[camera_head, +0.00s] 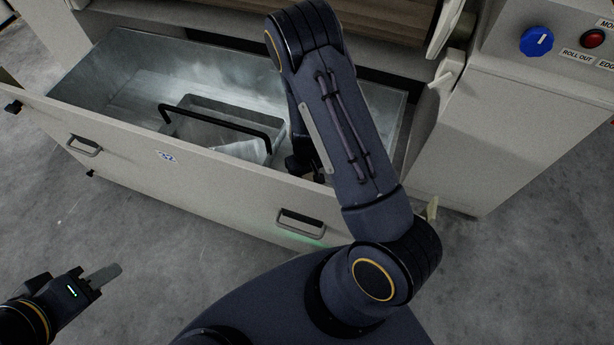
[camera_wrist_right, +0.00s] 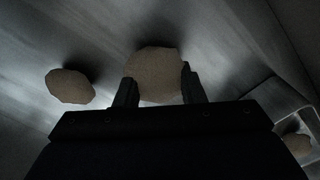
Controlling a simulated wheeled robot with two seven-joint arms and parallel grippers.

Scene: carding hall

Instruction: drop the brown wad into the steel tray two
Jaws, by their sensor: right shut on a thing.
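A brown wad (camera_wrist_right: 155,70) sits between the fingers of my right gripper (camera_wrist_right: 158,92) in the right wrist view; the gripper is shut on it. In the head view my right arm reaches into an open steel-lined drawer (camera_head: 85,82), and its gripper is mostly hidden behind the arm. A smaller grey tray (camera_head: 215,103) with a black bar handle stands inside the drawer; no number is readable on it. My left gripper (camera_head: 105,275) is at the lower left, away from the drawer; its finger gap is not clear.
A second brown wad (camera_wrist_right: 70,86) lies on the metal floor left of the held one. Another wad (camera_wrist_right: 297,142) shows inside a container at the lower right. A machine cabinet with a blue knob (camera_head: 537,41) and red button stands right of the drawer.

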